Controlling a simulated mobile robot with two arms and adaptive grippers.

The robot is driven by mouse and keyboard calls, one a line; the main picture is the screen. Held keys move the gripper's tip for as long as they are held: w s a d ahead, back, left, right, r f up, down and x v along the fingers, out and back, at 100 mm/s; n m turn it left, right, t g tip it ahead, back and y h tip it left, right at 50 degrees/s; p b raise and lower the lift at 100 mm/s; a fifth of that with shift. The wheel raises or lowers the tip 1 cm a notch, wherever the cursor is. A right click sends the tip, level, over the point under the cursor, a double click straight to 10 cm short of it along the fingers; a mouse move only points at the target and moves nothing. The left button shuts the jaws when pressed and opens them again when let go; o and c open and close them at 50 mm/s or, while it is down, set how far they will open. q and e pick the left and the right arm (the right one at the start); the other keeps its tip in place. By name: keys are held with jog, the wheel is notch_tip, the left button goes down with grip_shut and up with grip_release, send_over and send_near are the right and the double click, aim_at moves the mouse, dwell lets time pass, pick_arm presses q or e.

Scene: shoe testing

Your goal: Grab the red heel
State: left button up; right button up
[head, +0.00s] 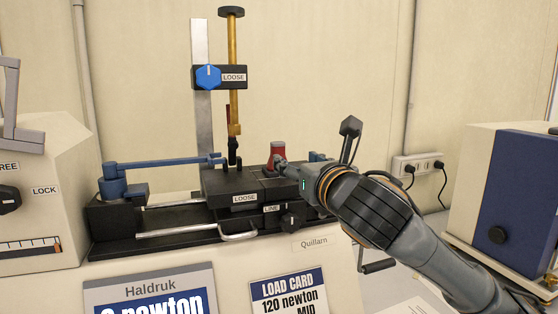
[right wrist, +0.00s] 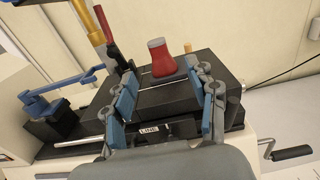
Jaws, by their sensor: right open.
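The red heel (head: 277,148) is a small tapered red block with a grey top, standing upright on the black carriage of the test rig. It also shows in the right wrist view (right wrist: 162,62), ahead of the fingers and roughly between their lines. My right gripper (head: 298,163) reaches in from the right, close to the heel, and partly covers its lower part in the head view. In the right wrist view, its blue-padded fingers (right wrist: 164,90) are spread apart with nothing between the pads. My left gripper is not in view.
The rig's post (head: 199,110) with a gold rod (head: 233,70) and blue knob (head: 208,77) rises left of the heel. A blue lever arm (head: 165,163) lies further left. A black upright lever (head: 350,138) stands behind my right wrist. A blue-fronted box (head: 505,200) stands at right.

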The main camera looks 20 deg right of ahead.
aim_at(280, 151)
jog(key=w, duration=0.3)
jog(key=w+p, duration=0.1)
jog(key=w, duration=0.2)
jog(key=shift+a, duration=0.2)
jog(key=shift+w+p, duration=0.5)
jog(key=w+p, duration=0.1)
jog(key=w, duration=0.2)
jog(key=shift+w+a+f+p, duration=0.1)
jog(key=shift+w+a+p, duration=0.05)
jog(key=shift+w+p, duration=0.2)
jog(key=shift+w+f, duration=0.15)
jog(key=shift+w, duration=0.25)
jog(key=shift+s, duration=0.1)
jog(key=shift+c, duration=0.2)
jog(key=c, duration=0.3)
grip_shut()
